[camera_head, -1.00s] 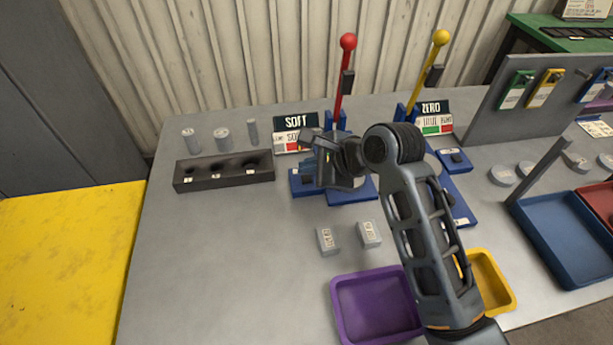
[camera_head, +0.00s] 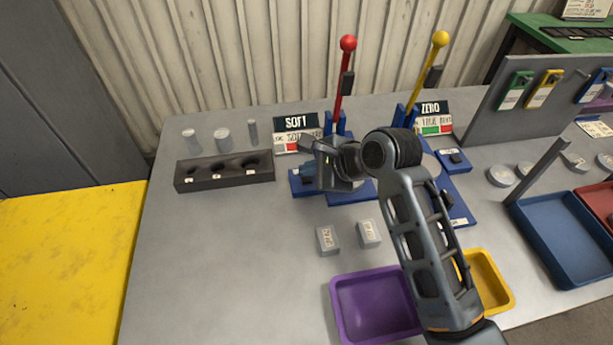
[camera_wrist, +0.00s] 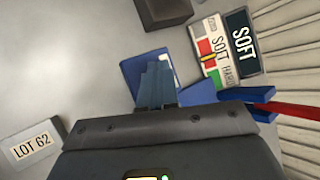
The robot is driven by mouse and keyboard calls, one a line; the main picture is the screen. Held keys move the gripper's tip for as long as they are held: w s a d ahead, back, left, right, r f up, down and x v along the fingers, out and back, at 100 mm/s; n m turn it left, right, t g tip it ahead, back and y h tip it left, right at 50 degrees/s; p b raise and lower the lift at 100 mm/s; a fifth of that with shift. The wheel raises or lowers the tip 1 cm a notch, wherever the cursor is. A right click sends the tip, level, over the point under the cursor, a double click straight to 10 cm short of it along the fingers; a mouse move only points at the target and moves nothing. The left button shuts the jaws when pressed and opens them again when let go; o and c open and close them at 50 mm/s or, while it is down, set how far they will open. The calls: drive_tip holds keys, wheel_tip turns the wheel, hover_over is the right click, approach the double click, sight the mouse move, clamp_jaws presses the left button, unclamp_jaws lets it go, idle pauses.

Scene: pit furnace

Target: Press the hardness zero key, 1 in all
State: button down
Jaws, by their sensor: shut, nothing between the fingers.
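The hardness tester is the left stand with the red-knobbed lever (camera_head: 347,72). Its dark display (camera_head: 295,121) reads SOFT, above a soft/hard card (camera_head: 297,141). The display also shows in the wrist view (camera_wrist: 242,40). A small blue key pad (camera_head: 298,188) lies at the stand's front left, and it shows in the wrist view (camera_wrist: 131,72) with a white label at its edge. My gripper (camera_head: 303,171) is shut and empty, with its fingertips over this pad. In the wrist view the fingers (camera_wrist: 155,82) cover the key itself, so I cannot tell whether they touch it.
A second stand with a yellow lever (camera_head: 428,75) reads ZERO, with its own key pad (camera_head: 453,160). A dark holed block (camera_head: 224,171) stands left. Two labelled grey blocks (camera_head: 327,240) and a purple tray (camera_head: 375,305) lie in front. The table's left front is clear.

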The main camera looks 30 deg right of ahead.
sight(310, 181)
drive_tip(key=shift+f, duration=0.4)
idle(0.6)
drive_tip(key=shift+r, duration=0.15)
drive_tip(key=shift+r+p, duration=0.7)
drive_tip(key=shift+p, duration=0.55)
drive_tip(key=shift+r+p, duration=0.7)
drive_tip(key=shift+r, duration=1.8)
drive_tip(key=shift+a, duration=0.1)
